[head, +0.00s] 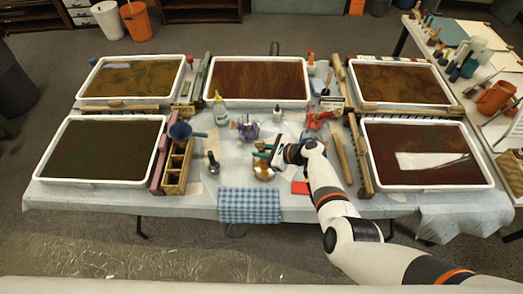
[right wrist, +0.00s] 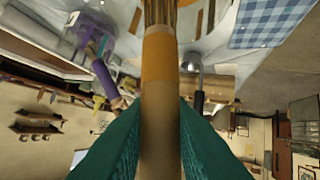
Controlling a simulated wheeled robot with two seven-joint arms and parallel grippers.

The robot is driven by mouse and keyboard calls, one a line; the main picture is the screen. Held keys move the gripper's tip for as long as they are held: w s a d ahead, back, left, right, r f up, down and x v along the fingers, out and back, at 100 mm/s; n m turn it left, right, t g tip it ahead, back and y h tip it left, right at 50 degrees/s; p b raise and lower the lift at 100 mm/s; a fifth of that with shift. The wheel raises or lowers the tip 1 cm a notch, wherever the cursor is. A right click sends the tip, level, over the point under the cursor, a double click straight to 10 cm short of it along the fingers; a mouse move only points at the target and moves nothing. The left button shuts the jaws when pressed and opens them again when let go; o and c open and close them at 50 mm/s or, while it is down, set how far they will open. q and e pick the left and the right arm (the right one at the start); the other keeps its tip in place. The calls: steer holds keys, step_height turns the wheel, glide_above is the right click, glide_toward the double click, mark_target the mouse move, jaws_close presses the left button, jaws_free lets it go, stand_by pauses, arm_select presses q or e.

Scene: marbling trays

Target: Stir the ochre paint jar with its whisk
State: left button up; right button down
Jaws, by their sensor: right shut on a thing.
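My right gripper (head: 264,154) is over the ochre paint jar (head: 263,173) near the table's front edge. In the right wrist view its green fingers (right wrist: 160,125) are shut on the whisk (right wrist: 159,55), a pale wooden handle with an ochre band and straw bristles at the far end. The bristles run out of the top of the wrist view, toward the table. In the head view the whisk is mostly hidden by the gripper, and I cannot tell how deep its bristles sit in the jar. My left gripper is not in view.
A purple jar (head: 247,131) stands just behind, with a purple-handled whisk (right wrist: 104,78). A dark-handled tool (head: 212,162) stands to the left, beside a wooden divided box (head: 176,168). A blue checked cloth (head: 249,205) hangs at the front. Marbling trays (head: 41,158) surround the middle.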

mark_target(260, 145)
steer(key=shift+r+p, duration=2.5)
steer(key=shift+r, duration=0.5)
steer(key=shift+r+b, duration=0.1)
steer(key=shift+b, duration=0.2)
steer(key=shift+r, duration=0.75)
steer(key=shift+s+a, duration=0.1)
steer(key=shift+a, duration=0.1)
